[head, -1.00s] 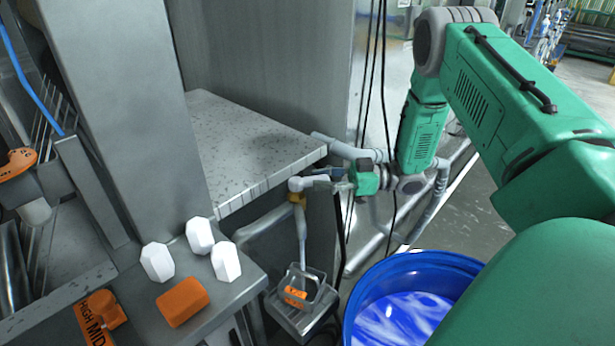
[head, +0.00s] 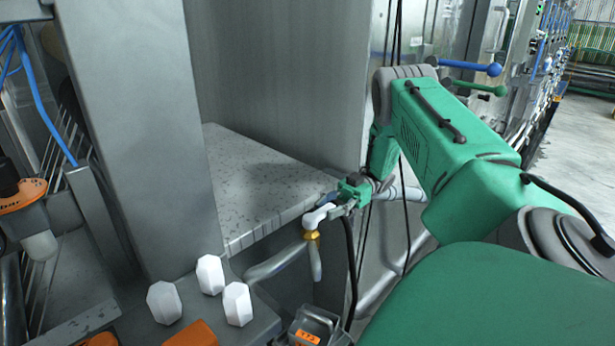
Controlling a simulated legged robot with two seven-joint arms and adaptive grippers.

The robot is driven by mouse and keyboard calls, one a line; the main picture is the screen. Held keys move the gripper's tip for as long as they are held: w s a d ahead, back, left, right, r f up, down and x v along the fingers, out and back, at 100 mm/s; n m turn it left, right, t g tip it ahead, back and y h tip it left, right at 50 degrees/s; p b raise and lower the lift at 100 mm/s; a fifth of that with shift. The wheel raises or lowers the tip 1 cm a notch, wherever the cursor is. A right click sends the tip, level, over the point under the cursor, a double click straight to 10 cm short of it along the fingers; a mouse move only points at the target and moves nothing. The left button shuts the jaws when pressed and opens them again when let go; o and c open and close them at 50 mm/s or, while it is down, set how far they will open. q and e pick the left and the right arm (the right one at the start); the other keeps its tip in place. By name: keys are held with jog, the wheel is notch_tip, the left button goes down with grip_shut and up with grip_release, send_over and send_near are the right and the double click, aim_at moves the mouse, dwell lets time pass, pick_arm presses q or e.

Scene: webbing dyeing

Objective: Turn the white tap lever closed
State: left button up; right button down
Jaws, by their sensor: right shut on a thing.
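The white tap lever (head: 317,216) sits on a brass-coloured fitting (head: 312,236) just under the front corner of the speckled shelf. A grey pipe joins the tap from the left. My right gripper (head: 338,208) reaches in from the right and is shut on the lever's right part, so its fingers partly hide that end. My left gripper does not show.
The speckled grey shelf (head: 262,180) is just left of the tap. White faceted blocks (head: 210,274) and orange pieces (head: 192,334) lie on the metal ledge at lower left. Black cables (head: 398,40) hang behind my right arm. A metal box (head: 318,326) with an orange label stands below.

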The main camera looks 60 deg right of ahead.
aim_at(325, 205)
jog(key=shift+w+g, duration=0.1)
jog(key=shift+g, duration=0.2)
jog(key=c, duration=1.3)
grip_release()
jog(key=shift+w, duration=0.15)
notch_tip(325, 205, up, 10)
jog(key=shift+f, duration=0.15)
jog(key=shift+w, duration=0.1)
